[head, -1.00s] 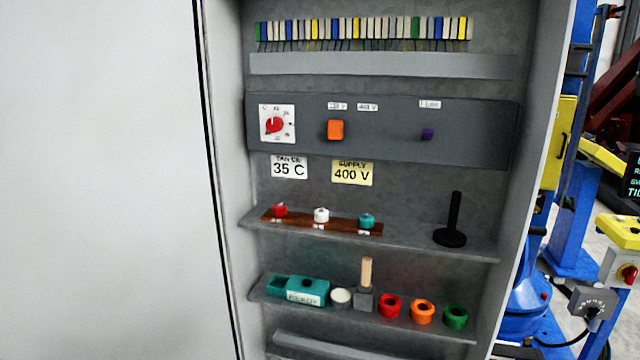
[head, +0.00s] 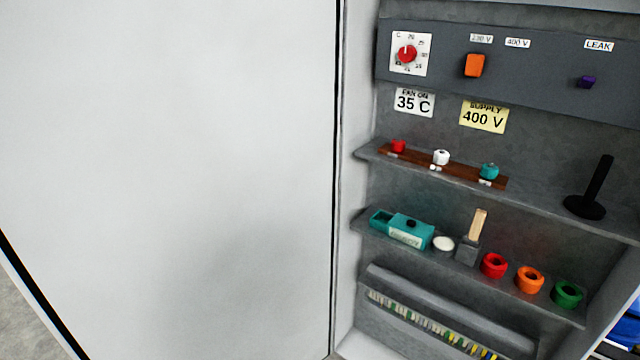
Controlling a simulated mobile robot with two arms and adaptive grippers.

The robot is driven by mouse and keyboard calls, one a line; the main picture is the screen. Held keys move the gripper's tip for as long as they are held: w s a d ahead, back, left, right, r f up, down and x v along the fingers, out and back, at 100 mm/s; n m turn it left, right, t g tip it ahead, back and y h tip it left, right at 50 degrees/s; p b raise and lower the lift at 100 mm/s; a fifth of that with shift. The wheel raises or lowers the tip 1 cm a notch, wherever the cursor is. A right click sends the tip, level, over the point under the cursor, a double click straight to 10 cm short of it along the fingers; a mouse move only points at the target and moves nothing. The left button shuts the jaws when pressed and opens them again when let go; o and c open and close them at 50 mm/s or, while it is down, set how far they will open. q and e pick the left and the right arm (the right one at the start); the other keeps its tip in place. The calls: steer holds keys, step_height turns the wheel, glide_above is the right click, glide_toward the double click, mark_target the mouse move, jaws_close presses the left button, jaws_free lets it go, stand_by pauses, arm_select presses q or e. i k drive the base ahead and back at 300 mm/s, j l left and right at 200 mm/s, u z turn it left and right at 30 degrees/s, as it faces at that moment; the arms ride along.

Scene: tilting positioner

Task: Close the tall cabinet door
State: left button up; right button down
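The tall cabinet door (head: 180,150) is a large plain white panel filling the left half of the head view. It stands open, swung out to the left of the cabinet. Its hinge-side edge runs down beside the cabinet's left wall (head: 352,200). Its lower outer edge shows at the bottom left as a dark line. The cabinet interior (head: 540,150) is grey and fully exposed. No handle shows on the visible face of the door. Neither of my grippers is in view.
Inside are a control panel (head: 520,75) with a red dial (head: 407,54), an upper shelf with a black stand (head: 585,207), and a lower shelf with a teal box (head: 410,231) and coloured rings (head: 529,280). Bare floor (head: 25,310) shows at bottom left; blue equipment (head: 625,325) at bottom right.

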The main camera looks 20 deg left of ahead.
mark_target(169, 169)
steer(key=j+z, duration=0.2)
steer(key=j, duration=0.4)
steer(key=k+j+z, duration=0.15)
steer(key=j, duration=0.45)
steer(key=j+z, duration=0.2)
steer(key=j, duration=0.4)
steer(key=k+j+z, duration=0.2)
steer(key=j, duration=0.35)
steer(key=k+j+z, duration=0.2)
steer(key=j, duration=0.35)
steer(key=k+j+z, duration=0.15)
steer(key=j, duration=0.35)
steer(key=k+j+z, duration=0.2)
steer(key=j, duration=0.3)
steer(key=k+j+z, duration=0.2)
steer(key=k+j, duration=0.15)
steer(key=j, duration=0.1)
